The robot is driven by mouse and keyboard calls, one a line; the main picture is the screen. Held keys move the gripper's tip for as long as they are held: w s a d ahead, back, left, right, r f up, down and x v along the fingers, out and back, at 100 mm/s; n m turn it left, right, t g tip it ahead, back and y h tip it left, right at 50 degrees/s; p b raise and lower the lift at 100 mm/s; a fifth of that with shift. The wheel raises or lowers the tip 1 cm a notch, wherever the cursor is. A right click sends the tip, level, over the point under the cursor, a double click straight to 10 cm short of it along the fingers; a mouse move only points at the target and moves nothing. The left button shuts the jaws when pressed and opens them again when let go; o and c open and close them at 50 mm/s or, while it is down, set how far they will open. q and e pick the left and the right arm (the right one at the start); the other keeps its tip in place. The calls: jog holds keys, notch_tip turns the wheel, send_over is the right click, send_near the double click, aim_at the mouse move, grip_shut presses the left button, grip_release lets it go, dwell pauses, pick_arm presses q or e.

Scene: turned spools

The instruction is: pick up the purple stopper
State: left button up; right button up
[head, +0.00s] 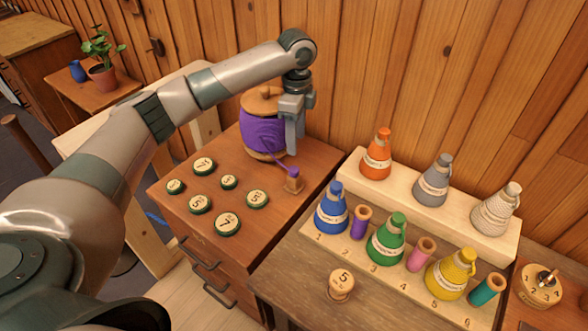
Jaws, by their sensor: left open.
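A small purple-topped piece (294,173), which looks like the purple stopper, sits upright on a little wooden block on the reddish-brown cabinet top (178,203). A purple strand runs to it from the large purple-wound spool (262,132). My left gripper (293,150) points down just above the purple piece, close to the spool's right side. It is open and appears empty; the gap between its fingers is hard to see from here. A short purple spool (361,222) also stands in the numbered rack. My right gripper is not in view.
Several green-rimmed number discs (228,223) lie on the cabinet top, left of the purple piece. A pale stepped rack (338,190) with coloured cones and short spools stands to the right. A wooden piece marked 5 (341,284) stands in front. The plank wall is close behind.

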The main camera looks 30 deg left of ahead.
pick_arm(q)
send_over(293, 169)
jog(key=f, duration=0.3)
jog(key=f+p, duration=0.1)
jog(key=shift+w+d+f, duration=0.15)
jog(key=shift+w+d, duration=0.05)
jog(key=shift+w, duration=0.2)
jog(key=shift+f, duration=0.7)
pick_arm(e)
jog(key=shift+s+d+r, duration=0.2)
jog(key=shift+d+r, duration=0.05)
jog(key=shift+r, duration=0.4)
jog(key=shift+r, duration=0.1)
pick_arm(q)
jog(key=shift+f+p, duration=0.25)
jog(key=shift+p, duration=0.05)
jog(key=f, duration=0.1)
jog(key=f+p, duration=0.1)
jog(key=f, duration=0.2)
jog(key=shift+s+a+p, duration=0.2)
jog(key=shift+s+p, duration=0.1)
jog(key=shift+p, duration=0.1)
jog(key=shift+f, duration=0.35)
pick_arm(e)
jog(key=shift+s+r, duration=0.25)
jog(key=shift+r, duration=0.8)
